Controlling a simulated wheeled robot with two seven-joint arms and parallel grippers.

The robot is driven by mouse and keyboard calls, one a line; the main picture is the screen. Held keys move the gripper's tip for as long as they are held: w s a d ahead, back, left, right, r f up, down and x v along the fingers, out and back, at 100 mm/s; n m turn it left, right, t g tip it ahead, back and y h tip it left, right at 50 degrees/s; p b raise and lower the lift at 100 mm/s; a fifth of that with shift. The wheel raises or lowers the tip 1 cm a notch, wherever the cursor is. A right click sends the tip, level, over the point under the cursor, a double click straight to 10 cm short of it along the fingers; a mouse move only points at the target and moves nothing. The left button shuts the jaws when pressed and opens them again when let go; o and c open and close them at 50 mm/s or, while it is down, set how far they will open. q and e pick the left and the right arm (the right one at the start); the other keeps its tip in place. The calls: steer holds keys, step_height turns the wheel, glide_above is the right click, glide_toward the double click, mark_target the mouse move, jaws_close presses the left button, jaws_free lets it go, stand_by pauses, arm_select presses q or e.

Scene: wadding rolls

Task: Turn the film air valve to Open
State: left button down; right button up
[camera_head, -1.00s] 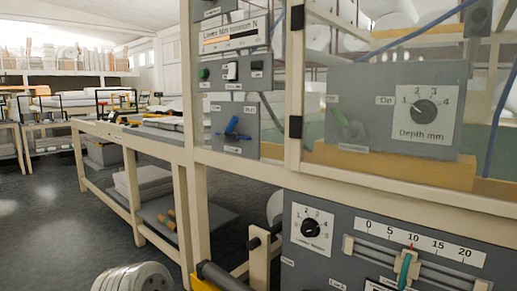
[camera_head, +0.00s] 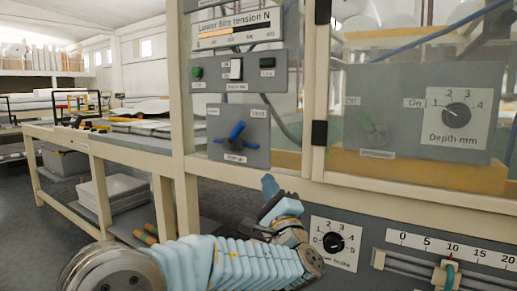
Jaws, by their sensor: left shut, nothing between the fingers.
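A valve with a blue handle (camera_head: 236,131) is on a small grey plate in the left part of the machine front. My left gripper (camera_head: 269,186) is at the end of the pale blue arm that rises from the bottom. It is shut and empty, pointing up, and shows below and to the right of the valve, apart from it. My right gripper is not in view.
A button panel (camera_head: 237,70) and a film tension gauge (camera_head: 238,34) are above the valve. A green lever (camera_head: 372,126) and a depth dial (camera_head: 455,116) are behind the clear pane at right. A lower dial (camera_head: 334,243) is close to my left gripper. A cream post (camera_head: 315,100) stands right of the valve.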

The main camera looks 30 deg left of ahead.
mark_target(236, 135)
arm_select(q)
steer(key=shift+s+d+r, duration=0.15)
steer(key=shift+r, duration=0.35)
steer(key=shift+s+d+r, duration=0.1)
steer(key=shift+s+r, duration=0.05)
steer(key=shift+r, duration=0.3)
steer(key=p+x, duration=0.1)
steer(key=x, duration=0.3)
steer(key=p+x, duration=0.2)
steer(key=x, duration=0.3)
steer(key=shift+r, duration=0.4)
steer(key=a+r+p, duration=0.1)
steer(key=a+r, duration=0.1)
steer(key=a, duration=0.1)
steer(key=shift+r, duration=0.1)
steer(key=shift+a+r, duration=0.2)
steer(key=shift+a, duration=0.1)
